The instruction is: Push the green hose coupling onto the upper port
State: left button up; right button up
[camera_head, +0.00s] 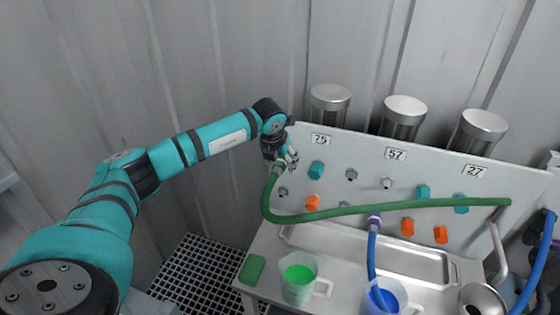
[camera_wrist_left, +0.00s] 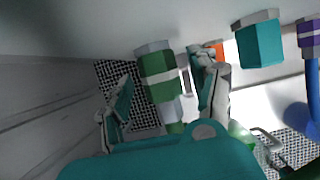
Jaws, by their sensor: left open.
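The green hose coupling (camera_wrist_left: 160,85), with a grey collar at its top, stands between the fingers of my left gripper (camera_wrist_left: 166,98) in the wrist view. The fingers are open, with gaps on both sides of it. In the head view my left gripper (camera_head: 288,160) is at the upper left of the grey panel (camera_head: 300,140), left of the 75 label. The green hose (camera_head: 345,211) hangs from the coupling there and sweeps right across the panel. The upper port is hidden behind my gripper, so I cannot tell whether the coupling is seated. A bare grey port (camera_head: 283,191) is just below.
A teal cap (camera_head: 317,170) is close right of my gripper, an orange cap (camera_head: 312,202) lower. A blue hose with a purple coupling (camera_head: 375,221) runs to a blue-filled jug (camera_head: 381,298). A green-filled jug (camera_head: 298,279) and a tray (camera_head: 437,281) stand below. The left is free.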

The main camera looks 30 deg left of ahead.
pick_arm(q)
grip_shut()
dwell(0.5)
jog(key=shift+s, duration=0.15)
jog(key=shift+s+d+p, duration=0.15)
jog(key=shift+s+p, duration=0.05)
jog(key=shift+s, duration=0.45)
jog(key=shift+s+d+p, duration=0.15)
jog(key=shift+s, duration=0.45)
jog(key=shift+s+d, duration=0.15)
jog(key=shift+s, duration=0.5)
jog(key=shift+s+d, duration=0.15)
jog(key=shift+s, duration=0.5)
jog(key=shift+d, duration=0.1)
